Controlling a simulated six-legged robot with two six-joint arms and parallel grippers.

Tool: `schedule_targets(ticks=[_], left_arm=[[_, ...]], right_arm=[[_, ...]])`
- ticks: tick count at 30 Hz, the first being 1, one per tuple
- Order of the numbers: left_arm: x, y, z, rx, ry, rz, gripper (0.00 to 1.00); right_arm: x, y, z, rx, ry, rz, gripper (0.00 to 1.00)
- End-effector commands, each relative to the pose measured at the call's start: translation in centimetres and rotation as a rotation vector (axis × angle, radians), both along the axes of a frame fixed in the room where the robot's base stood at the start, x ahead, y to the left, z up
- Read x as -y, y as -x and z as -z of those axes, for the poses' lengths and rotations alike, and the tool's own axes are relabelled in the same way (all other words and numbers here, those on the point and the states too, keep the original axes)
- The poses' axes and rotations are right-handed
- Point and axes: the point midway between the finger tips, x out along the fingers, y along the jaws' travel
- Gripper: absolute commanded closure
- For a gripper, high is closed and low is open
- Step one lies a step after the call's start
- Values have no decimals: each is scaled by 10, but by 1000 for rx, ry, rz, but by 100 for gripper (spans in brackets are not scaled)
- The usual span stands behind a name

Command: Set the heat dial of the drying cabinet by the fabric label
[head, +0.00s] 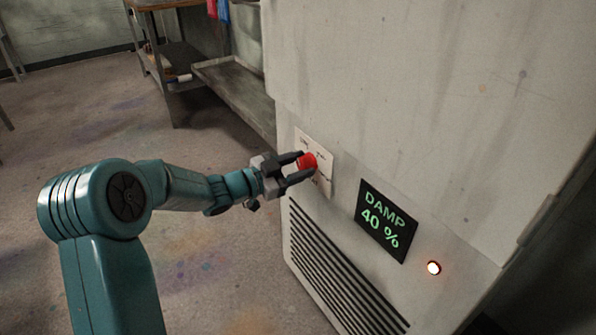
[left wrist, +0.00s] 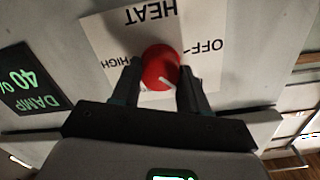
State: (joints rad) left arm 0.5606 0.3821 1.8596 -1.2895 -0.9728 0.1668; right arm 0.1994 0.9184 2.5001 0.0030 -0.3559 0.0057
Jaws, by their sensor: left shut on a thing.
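The heat dial is a round red knob (head: 307,161) on a white plate (head: 325,181) on the front of the pale drying cabinet (head: 390,90). My left gripper (head: 301,168) is shut on the dial, one finger on each side. In the left wrist view the dial (left wrist: 160,66) sits between the fingertips, and the plate (left wrist: 105,35) reads HEAT, OFF and HIGH upside down. The dial's white mark points to the lower right there; the gripper hides part of the plate. No fabric label can be made out. My right gripper is not in view.
A black display (head: 386,221) on the cabinet reads DAMP 40 %. A lit round lamp (head: 433,268) is to its right, and a slatted vent (head: 335,275) is below. A workbench (head: 180,60) and a grey trough (head: 235,90) stand behind. The floor at left is clear.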

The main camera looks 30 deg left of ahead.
Motion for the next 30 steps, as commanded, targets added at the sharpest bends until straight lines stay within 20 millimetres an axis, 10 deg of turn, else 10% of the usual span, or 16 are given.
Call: schedule_targets(ticks=[24, 25, 26, 30], left_arm=[[0, 0, 0, 43, -105, 0, 87], [0, 0, 0, 43, -105, 0, 46], [0, 0, 0, 43, -105, 0, 37], [0, 0, 0, 42, -104, 0, 31]], right_arm=[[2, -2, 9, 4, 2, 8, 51], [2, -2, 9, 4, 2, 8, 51], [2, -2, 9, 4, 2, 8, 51], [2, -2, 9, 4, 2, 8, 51]])
